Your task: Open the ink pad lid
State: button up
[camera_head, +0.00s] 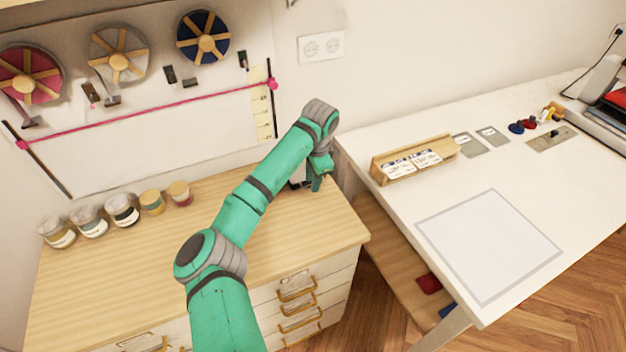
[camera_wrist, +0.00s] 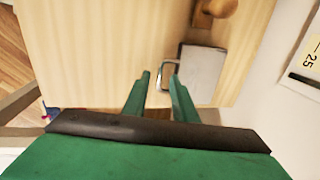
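The ink pad (camera_wrist: 205,68) shows in the wrist view as a flat, pale grey box on the wooden cabinet top. A thin metal loop (camera_wrist: 163,72) stands out from its left side. The lid looks closed over the pad. My gripper (camera_wrist: 159,76) has its two green fingers apart. The fingertips are at the loop, with the right finger overlapping its edge; I cannot tell if they touch. In the head view my gripper (camera_head: 318,183) is low over the cabinet's right back corner, and my arm mostly hides the pad there.
A rounded wooden knob (camera_wrist: 217,8) stands just beyond the pad. Several jars (camera_head: 122,208) line the cabinet's back left. The wooden cabinet top (camera_head: 285,238) is clear in front. A white table (camera_head: 400,215) stands to the right, with a wooden card holder (camera_head: 380,172).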

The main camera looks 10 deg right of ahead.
jog(key=shift+f, duration=0.15)
jog(key=shift+c, duration=0.3)
grip_shut()
dwell(1.1)
